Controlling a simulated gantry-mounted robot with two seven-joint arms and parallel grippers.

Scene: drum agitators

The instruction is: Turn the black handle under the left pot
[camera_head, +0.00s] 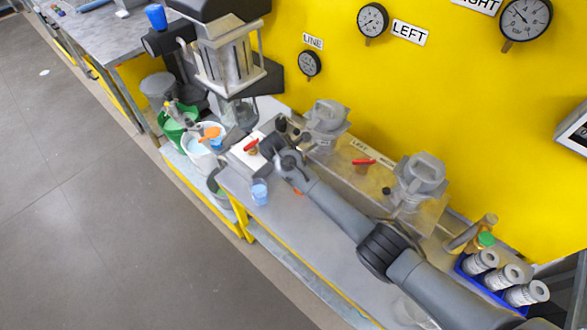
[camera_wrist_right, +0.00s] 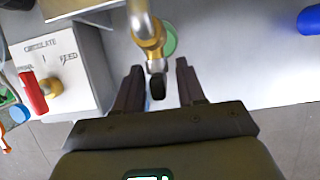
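In the right wrist view a brass valve (camera_wrist_right: 148,28) comes down from the top, with a black handle (camera_wrist_right: 158,86) at its lower end. My right gripper (camera_wrist_right: 157,72) is open, and the black handle stands between its two dark fingers with gaps on both sides. In the head view my right arm reaches in from the lower right, and my right gripper (camera_head: 280,132) is just below and left of the left pot (camera_head: 327,118). The black handle cannot be clearly made out there. The right pot (camera_head: 420,178) stands further right. My left gripper is not in view.
Left of the gripper is a white box (camera_head: 243,157) with a red handle (camera_wrist_right: 32,92) and lettering. Another red handle (camera_head: 363,161) is between the pots. A blue cup (camera_head: 259,192) stands near the bench edge. A blue rack (camera_head: 470,277) with grey cylinders is at the right.

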